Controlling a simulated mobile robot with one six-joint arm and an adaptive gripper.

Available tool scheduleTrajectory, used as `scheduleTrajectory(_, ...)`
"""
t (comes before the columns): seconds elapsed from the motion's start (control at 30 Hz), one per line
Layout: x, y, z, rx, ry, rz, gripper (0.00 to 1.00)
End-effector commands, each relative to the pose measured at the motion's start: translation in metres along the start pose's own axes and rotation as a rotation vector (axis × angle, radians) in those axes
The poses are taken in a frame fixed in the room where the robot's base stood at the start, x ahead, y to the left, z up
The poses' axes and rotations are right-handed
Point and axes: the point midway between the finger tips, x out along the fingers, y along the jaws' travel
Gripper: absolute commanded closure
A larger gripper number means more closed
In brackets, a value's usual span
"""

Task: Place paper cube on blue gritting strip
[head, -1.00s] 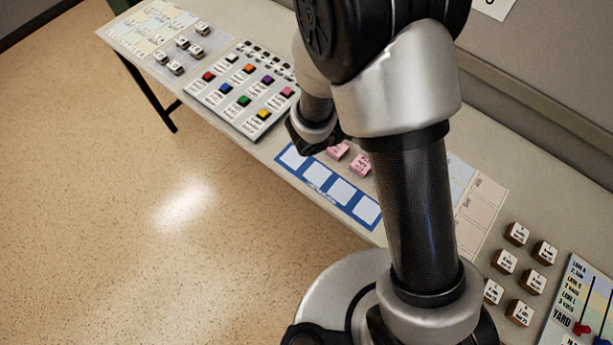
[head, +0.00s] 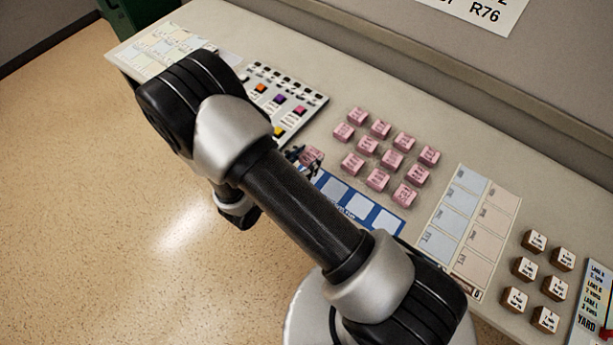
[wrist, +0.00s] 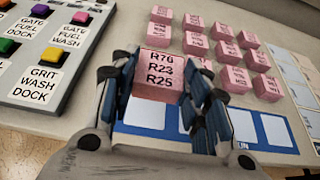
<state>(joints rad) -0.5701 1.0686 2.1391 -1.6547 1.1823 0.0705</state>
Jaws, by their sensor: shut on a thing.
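A pink paper cube (wrist: 158,75) marked R76, R23 and R25 is between the fingers of my gripper (wrist: 161,82), which is shut on it. In the head view the held cube (head: 311,155) shows beside the fingers (head: 300,156), at the far left end of the blue strip. The blue strip (head: 372,214) has white squares in a row; those I see are empty. In the wrist view the strip (wrist: 285,152) runs behind and below the fingers, partly hidden by them. I cannot tell how high the cube is above the desk.
Several pink cubes (head: 392,159) stand in rows behind the strip. A button panel (head: 294,106) with coloured keys lies to the left. A pale card (head: 465,222) and several brown-sided cubes (head: 524,268) are on the right. The desk behind the pink cubes is clear.

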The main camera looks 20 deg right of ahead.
Motion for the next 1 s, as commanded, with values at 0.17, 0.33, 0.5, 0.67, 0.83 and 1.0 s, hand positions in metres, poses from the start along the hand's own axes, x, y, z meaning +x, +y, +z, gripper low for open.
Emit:
scheduleTrajectory(0.17, 0.01, 0.001, -0.025, 0.0, -0.001, 0.002, 0.81)
scheduleTrajectory(0.33, 0.014, 0.001, -0.034, 0.0, -0.001, 0.001, 0.81)
scheduleTrajectory(0.5, 0.025, 0.0, -0.059, -0.003, 0.0, 0.0, 0.81)
scheduleTrajectory(0.67, 0.028, 0.001, -0.068, 0.001, -0.001, 0.001, 0.81)
scheduleTrajectory(0.83, 0.028, 0.001, -0.066, 0.001, -0.001, 0.001, 0.81)
scheduleTrajectory(1.0, 0.029, 0.001, -0.07, 0.0, 0.0, 0.001, 0.56)
